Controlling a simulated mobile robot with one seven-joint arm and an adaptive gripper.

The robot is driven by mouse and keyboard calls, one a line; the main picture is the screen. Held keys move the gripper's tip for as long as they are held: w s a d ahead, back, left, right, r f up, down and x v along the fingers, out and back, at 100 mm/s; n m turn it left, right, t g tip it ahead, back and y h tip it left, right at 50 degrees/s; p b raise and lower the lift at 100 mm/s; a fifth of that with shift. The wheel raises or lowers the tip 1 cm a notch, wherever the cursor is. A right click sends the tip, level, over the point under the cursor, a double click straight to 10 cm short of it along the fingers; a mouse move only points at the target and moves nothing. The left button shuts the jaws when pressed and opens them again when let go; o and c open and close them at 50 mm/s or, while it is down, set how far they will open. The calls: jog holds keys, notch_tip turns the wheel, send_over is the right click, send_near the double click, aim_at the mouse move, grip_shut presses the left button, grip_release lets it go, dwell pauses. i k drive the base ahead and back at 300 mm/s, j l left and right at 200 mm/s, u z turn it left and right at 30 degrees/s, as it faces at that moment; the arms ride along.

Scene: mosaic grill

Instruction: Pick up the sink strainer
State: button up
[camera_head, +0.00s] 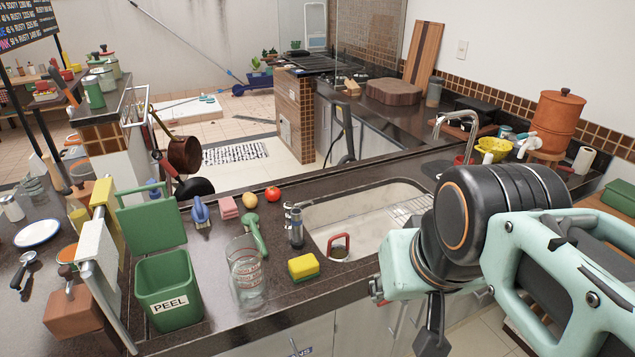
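A small object with a red arched handle (339,245) and a pale base stands in the sink basin, near its left front side; it may be the sink strainer, but it is too small to be sure. My arm comes in from the right and covers the right front of the sink (365,209). My gripper (432,336) shows only as a dark part at the lower middle right, in front of the counter edge, to the right of and apart from the red-handled object. I cannot see both fingertips or whether it holds anything.
Left of the sink stand a yellow-green sponge (303,267), a glass jar (246,275), a green brush (253,234) and a green PEEL bin (168,289). The faucet (457,127) rises at the back. A wire rack (412,207) lies at the sink's right.

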aim_at(339, 253)
jog(key=i+l+u, duration=0.2)
jog(key=i+l, duration=0.2)
jog(key=l, duration=0.25)
jog(key=i+l, duration=0.2)
jog(key=l, duration=0.15)
jog(key=i+l+u, duration=0.15)
jog(key=l, duration=0.2)
